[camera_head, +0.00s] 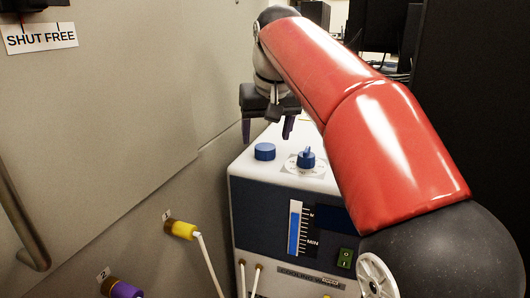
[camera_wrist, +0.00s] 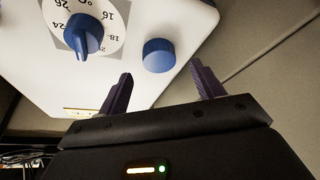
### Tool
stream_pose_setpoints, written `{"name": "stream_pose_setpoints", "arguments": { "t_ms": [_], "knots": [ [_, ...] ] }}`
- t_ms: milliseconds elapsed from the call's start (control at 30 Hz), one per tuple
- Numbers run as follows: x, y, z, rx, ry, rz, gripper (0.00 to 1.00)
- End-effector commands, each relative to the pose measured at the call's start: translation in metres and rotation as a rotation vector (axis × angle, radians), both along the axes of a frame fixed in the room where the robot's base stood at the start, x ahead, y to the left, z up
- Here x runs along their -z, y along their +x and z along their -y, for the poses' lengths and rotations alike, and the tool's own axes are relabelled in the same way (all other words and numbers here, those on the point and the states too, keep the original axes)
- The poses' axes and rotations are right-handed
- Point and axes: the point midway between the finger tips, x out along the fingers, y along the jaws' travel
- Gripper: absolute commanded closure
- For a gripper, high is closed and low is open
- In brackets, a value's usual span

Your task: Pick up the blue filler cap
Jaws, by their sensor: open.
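The blue filler cap (camera_head: 265,152) is a short round cap on the white top of the cooling unit (camera_head: 245,171), left of the blue dial knob (camera_head: 306,158). In the wrist view the cap (camera_wrist: 158,55) lies beyond my gripper's fingertips, roughly between their lines. My gripper (camera_head: 268,130) is open, with two dark purple fingers above the unit's top. In the wrist view my gripper (camera_wrist: 160,80) is empty, and the fingers stand apart from the cap. The cap's full outline shows in both views.
The knob (camera_wrist: 84,34) sits on a numbered dial close beside the cap. The unit's front has a level gauge (camera_head: 296,228) and a green switch (camera_head: 345,258). A yellow connector (camera_head: 180,229) and a purple one (camera_head: 124,290) are on the grey wall panel at left.

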Motion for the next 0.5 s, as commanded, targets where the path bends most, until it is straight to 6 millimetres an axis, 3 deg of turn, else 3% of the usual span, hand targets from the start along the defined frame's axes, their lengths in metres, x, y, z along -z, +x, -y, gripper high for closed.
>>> {"name": "stream_pose_setpoints", "arguments": {
  "t_ms": [33,200,500],
  "knots": [
    [0.011,0.002,-0.001,-0.001,-0.001,-0.003,0.33],
    [0.030,0.010,-0.003,0.000,0.000,-0.001,0.33],
    [0.032,0.012,-0.003,0.000,0.000,0.000,0.34]
  ]
}}
